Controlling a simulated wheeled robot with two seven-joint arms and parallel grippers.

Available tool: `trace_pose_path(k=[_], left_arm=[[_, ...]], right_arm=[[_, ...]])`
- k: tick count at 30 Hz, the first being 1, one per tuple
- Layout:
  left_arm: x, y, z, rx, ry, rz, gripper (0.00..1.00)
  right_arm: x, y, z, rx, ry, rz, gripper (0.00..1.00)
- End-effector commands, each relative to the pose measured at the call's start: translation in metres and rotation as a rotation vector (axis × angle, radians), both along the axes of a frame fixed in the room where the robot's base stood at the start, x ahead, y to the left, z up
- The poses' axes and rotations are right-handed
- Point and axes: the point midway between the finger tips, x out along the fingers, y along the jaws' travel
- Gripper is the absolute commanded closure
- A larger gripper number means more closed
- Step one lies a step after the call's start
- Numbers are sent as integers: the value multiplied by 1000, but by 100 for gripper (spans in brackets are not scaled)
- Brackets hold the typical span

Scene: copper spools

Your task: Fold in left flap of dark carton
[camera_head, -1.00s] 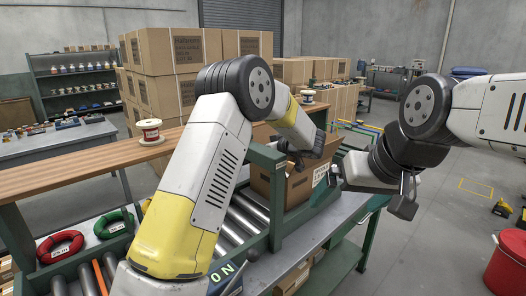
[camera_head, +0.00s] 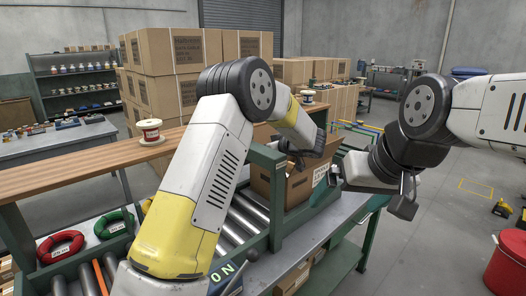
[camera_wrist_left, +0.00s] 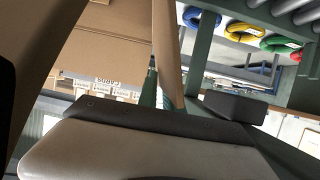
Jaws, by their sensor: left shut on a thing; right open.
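The dark carton (camera_head: 300,190) stands on the bench in the head view, partly behind my left arm and a green frame post. Its top is largely hidden by the grippers. My left gripper (camera_head: 294,160) is at the carton's upper left edge and is shut on what looks like the left flap. In the left wrist view a narrow cardboard flap (camera_wrist_left: 168,50) shows almost edge-on, meeting the dark gripper part. My right gripper (camera_head: 370,192) is open at the carton's right side, with no object seen between its fingers.
A roller conveyor (camera_head: 240,215) runs left of the carton, with green frame rails beside it. A wooden shelf (camera_head: 95,170) carries a copper spool (camera_head: 150,132). Red and green coils (camera_head: 60,247) lie at lower left. A red bucket (camera_head: 506,262) stands on the floor at right.

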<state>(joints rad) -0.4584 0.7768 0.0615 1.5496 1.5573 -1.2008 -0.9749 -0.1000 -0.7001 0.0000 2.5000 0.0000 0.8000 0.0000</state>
Motion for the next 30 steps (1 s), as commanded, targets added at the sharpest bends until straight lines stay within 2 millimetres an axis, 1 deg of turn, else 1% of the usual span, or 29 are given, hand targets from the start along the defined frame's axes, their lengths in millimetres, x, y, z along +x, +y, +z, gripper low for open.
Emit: trace_pose_path(k=[1, 7, 10, 18, 22, 25, 26, 27, 29, 30], left_arm=[[4, -4, -3, 0, 7, 0, 100], [22, -23, 0, 0, 5, 1, 100], [26, -28, 0, -2, 5, -2, 100], [25, -30, 0, -5, 5, -6, 100], [25, -31, 1, -5, 5, -7, 100], [25, -31, 1, -6, 4, -8, 100], [25, -31, 1, -6, 4, -8, 100], [25, -31, 1, -6, 4, -8, 100], [25, -31, 1, -5, 4, -8, 100], [25, -31, 1, -5, 4, -8, 100]], right_arm=[[0, 0, 0, 0, 0, 0, 0], [0, 0, 0, 0, 0, 0, 0], [0, 0, 0, 0, 0, 0, 0], [0, 0, 0, 0, 0, 0, 0], [4, -1, -1, -10, -5, 10, 26], [19, -3, -3, -46, -25, 48, 45], [26, -5, -4, -64, -34, 67, 51], [37, -7, -7, -93, -50, 97, 59], [56, -10, -12, -147, -77, 153, 71], [71, -12, -15, -187, -99, 196, 79]])
